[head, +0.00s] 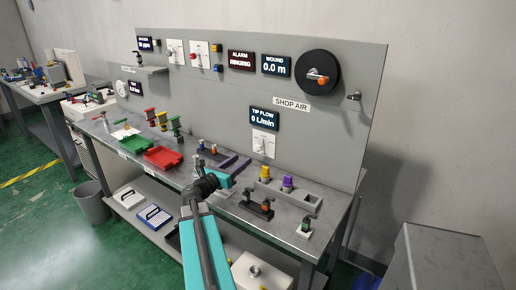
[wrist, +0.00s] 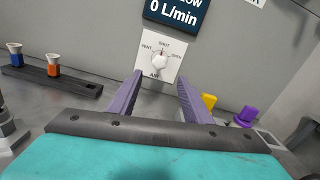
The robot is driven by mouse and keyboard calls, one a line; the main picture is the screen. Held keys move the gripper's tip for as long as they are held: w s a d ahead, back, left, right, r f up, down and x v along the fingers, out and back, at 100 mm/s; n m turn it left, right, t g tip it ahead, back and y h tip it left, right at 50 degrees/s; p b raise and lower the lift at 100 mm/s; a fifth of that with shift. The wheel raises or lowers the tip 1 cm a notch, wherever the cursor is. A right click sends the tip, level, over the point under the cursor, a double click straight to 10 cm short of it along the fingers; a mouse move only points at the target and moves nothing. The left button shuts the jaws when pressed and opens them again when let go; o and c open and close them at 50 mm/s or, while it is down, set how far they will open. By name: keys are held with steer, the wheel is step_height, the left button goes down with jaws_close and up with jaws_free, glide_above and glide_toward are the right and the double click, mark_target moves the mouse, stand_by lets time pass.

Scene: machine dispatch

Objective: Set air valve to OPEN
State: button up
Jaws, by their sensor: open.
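The air valve is a white plate (wrist: 160,50) on the grey panel, marked VENT on the left, SHUT at the top and OPEN on the right. Its white knob (wrist: 159,62) seems to point up toward SHUT, though the pointer is small. In the head view the valve plate (head: 264,144) sits under the TIP FLOW display. My gripper (wrist: 160,80) is open and empty, its purple fingers apart below and to either side of the knob, short of the panel. In the head view my gripper (head: 241,164) is over the bench, left of the valve.
The TIP FLOW display (head: 264,115) reads 0 L/min. A black reel (head: 318,75) is above the SHOP AIR sign (head: 291,103). A dark rack (wrist: 50,82) is on the left in the wrist view.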

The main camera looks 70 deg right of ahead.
mark_target(257, 148)
steer(key=shift+p+x, duration=1.75)
steer(key=shift+x, duration=5.15)
steer(key=c, duration=1.1)
steer(key=shift+o, duration=0.2)
